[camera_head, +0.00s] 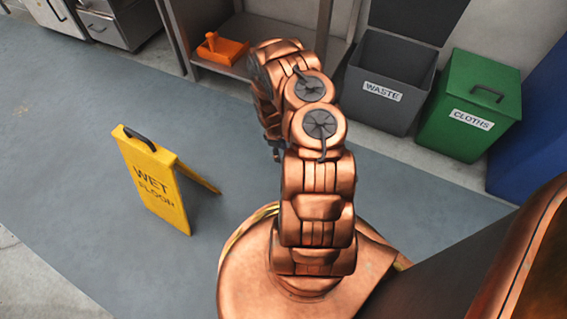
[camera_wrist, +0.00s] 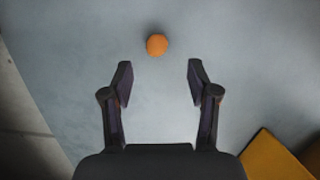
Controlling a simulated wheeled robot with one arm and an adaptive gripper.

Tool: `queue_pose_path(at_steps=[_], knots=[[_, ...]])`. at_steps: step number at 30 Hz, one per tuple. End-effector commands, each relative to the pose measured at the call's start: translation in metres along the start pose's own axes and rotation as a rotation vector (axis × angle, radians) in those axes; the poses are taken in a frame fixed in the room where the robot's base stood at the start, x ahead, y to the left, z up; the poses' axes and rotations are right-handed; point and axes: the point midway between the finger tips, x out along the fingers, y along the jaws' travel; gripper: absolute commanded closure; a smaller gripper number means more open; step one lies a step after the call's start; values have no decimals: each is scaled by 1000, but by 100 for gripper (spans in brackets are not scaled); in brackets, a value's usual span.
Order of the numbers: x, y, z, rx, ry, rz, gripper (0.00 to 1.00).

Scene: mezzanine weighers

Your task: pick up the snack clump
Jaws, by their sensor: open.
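The snack clump is a small round orange lump (camera_wrist: 157,44) on the grey floor in the wrist view. It lies beyond my fingertips, near the middle line between them and apart from both. My gripper (camera_wrist: 159,82) is open and empty, its two dark fingers spread wide. In the head view my copper arm bends away from me and hides the clump and most of the gripper.
A yellow wet floor sign (camera_head: 158,185) stands left of my arm; its yellow edge (camera_wrist: 275,158) shows at lower right in the wrist view. A grey waste bin (camera_head: 385,85), a green cloths bin (camera_head: 468,105) and a shelf with an orange item (camera_head: 219,50) stand at the back.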

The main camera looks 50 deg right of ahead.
Motion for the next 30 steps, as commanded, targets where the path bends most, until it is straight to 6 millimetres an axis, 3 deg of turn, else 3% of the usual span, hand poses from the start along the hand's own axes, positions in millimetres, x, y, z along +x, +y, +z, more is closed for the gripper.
queue_pose_path(at_steps=[5, 15, 24, 30], knots=[[11, 1, 1, 1, 0, 0, 40], [51, 4, 4, 2, -1, 0, 40], [54, 4, 4, 1, 0, 1, 40], [54, 4, 4, 1, 0, 1, 59]])
